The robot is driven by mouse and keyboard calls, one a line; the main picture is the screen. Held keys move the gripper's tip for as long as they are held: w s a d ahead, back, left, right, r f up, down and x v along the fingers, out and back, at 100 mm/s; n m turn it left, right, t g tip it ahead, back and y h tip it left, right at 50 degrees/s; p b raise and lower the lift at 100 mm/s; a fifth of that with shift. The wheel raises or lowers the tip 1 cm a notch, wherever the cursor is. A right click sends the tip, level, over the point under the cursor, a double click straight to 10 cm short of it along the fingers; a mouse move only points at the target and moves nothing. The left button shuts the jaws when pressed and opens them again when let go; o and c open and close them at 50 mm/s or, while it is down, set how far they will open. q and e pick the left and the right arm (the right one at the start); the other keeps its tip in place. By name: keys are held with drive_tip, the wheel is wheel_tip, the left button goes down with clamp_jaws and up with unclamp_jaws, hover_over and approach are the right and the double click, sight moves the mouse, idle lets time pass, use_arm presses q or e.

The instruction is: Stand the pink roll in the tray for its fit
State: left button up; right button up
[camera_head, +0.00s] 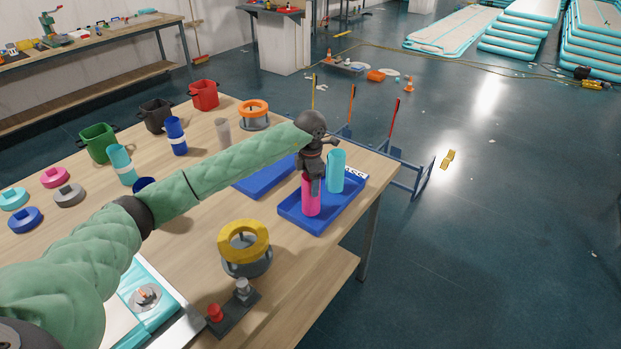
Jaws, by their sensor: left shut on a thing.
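The pink roll (312,198) stands upright in the blue tray (348,214) near the table's right edge. My left gripper (313,182) reaches down from above and is shut on the top of the pink roll. A teal roll (336,172) stands in the same tray, just right of and behind the pink one. I cannot tell whether the pink roll's base touches the tray floor. My right gripper is not in view.
A second blue tray (262,180) lies behind my left arm. A grey pot with a yellow ring (243,243) stands in front of the tray. Blue, teal and grey rolls, coloured buckets and tape rings stand farther left. The table's right edge is close to the tray.

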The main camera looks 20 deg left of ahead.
use_arm(q)
drive_tip(key=shift+f, duration=0.1)
drive_tip(key=shift+f, duration=0.15)
drive_tip(key=o, duration=1.2)
